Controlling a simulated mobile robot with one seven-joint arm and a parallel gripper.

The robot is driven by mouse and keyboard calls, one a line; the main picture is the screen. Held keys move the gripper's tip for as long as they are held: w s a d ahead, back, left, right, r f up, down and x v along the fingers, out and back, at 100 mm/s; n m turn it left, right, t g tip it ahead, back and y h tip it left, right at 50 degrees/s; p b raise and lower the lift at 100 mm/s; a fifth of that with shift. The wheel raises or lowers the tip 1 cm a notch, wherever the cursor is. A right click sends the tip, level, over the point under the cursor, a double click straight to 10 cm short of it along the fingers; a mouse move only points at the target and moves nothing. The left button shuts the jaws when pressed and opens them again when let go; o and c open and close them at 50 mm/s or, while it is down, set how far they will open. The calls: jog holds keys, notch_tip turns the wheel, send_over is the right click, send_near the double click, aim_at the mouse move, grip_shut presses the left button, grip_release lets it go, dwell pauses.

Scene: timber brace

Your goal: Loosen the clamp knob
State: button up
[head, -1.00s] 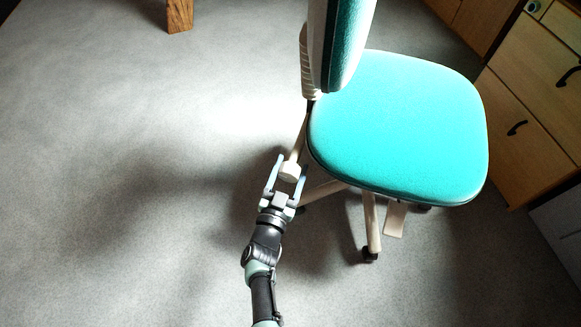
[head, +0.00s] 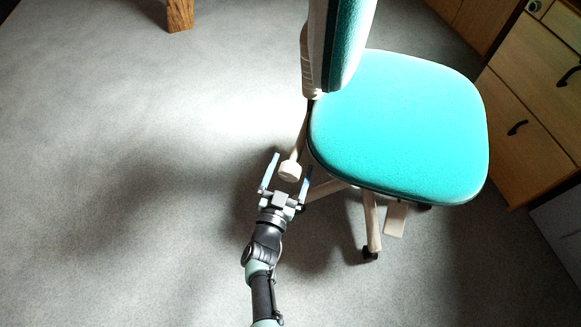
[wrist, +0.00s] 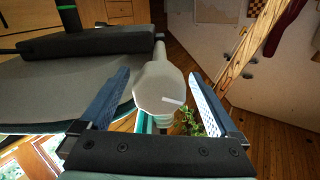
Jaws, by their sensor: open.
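The cream clamp knob (head: 289,171) sits at the end of a short cream stem on the near left of the teal office chair (head: 400,125). My gripper (head: 291,163) is open, with one finger on each side of the knob. In the wrist view the pale, rounded knob (wrist: 158,92) lies between the two blue-grey fingers, with a visible gap on both sides. A short light mark shows on its face. The stem runs away behind it.
The chair's backrest (head: 338,45) rises behind the knob, and its cream base legs (head: 371,222) reach out below the seat. Wooden drawers (head: 540,105) stand at the right. A wooden leg (head: 180,14) stands at the top left. The grey floor at left is clear.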

jog(key=p+v, duration=0.5)
jog(key=v, duration=0.8)
jog(key=shift+w+r, duration=0.1)
